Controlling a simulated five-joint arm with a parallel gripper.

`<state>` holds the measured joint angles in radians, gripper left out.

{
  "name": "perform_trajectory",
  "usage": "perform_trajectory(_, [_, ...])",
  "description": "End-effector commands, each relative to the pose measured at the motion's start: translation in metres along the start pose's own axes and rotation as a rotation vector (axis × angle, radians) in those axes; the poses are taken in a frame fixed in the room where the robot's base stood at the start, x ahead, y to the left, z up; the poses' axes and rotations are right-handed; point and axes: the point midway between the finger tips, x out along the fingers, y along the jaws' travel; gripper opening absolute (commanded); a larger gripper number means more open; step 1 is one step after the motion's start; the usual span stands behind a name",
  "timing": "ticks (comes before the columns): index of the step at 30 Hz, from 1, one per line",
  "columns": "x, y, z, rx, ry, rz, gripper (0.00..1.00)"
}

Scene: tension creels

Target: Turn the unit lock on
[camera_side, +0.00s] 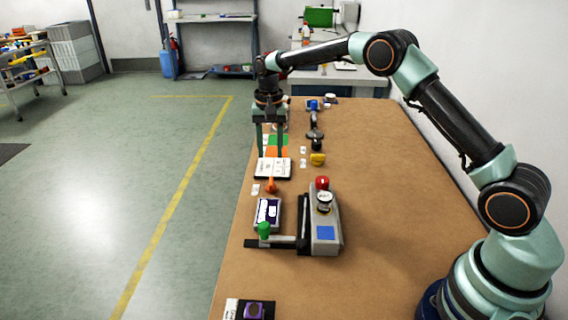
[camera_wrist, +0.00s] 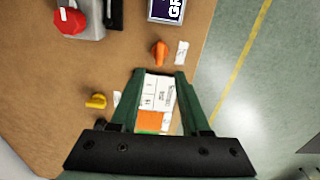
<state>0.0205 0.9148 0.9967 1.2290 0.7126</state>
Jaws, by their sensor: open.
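My gripper (camera_side: 271,154) is open and empty, pointing down over a white label card (camera_side: 272,168) on the brown table. Its fingers also show in the wrist view (camera_wrist: 160,74), one on each side of the card. An orange knob (camera_side: 271,185) stands just nearer the side camera than the card, and beyond the fingertips in the wrist view (camera_wrist: 160,53). A yellow knob (camera_side: 317,159) stands right of the card, and to the left in the wrist view (camera_wrist: 96,101). Small labels by the knobs are unreadable, so I cannot tell which one is the unit lock.
A black lever (camera_side: 315,130) stands behind. The table's right side is clear.

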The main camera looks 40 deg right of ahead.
Motion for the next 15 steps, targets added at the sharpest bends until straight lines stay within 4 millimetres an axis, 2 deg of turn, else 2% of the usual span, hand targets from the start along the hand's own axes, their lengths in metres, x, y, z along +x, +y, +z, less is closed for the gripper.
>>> perform_trajectory(3, [-0.016, 0.0, 0.0, 0.0, 0.002, -0.001, 0.46])
perform_trajectory(6, [-0.024, 0.0, 0.0, 0.0, 0.001, -0.001, 0.46])
perform_trajectory(15, [-0.027, 0.0, 0.0, 0.0, -0.001, 0.001, 0.46])
